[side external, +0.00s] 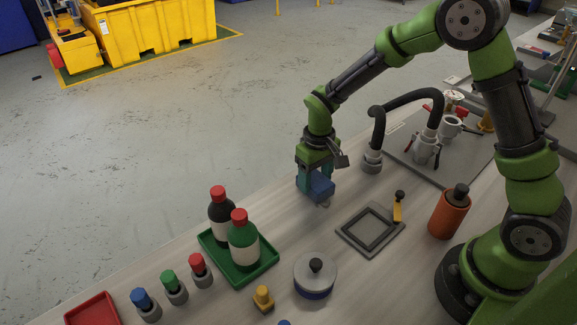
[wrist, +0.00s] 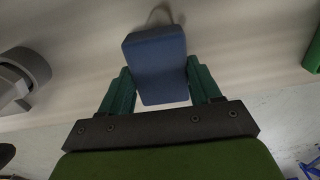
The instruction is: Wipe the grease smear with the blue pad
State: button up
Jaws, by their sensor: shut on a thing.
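My gripper (side external: 309,183) is shut on the blue pad (side external: 320,187), low over the bench near its far edge. In the wrist view the blue pad (wrist: 157,62) sits between the two green fingers of my gripper (wrist: 158,88). A greyish curved mark, perhaps the grease smear (wrist: 160,14), shows just beyond the pad in the wrist view. A small part of it also shows at the pad's lower edge in the side view (side external: 325,205). The pad hides the rest of the mark. I cannot tell whether the pad touches the bench.
A green tray (side external: 262,268) with two bottles stands left of my gripper. A grey square frame (side external: 371,230) lies to the right front, near an orange bottle (side external: 449,211). A hose fitting (side external: 372,162) stands close right of my gripper. A round lidded pot (side external: 315,277) is in front.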

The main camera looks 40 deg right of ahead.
jog(key=shift+s+r, duration=0.1)
jog(key=shift+s, duration=3.35)
notch_tip(320, 180, up, 8)
jog(key=shift+a, duration=0.1)
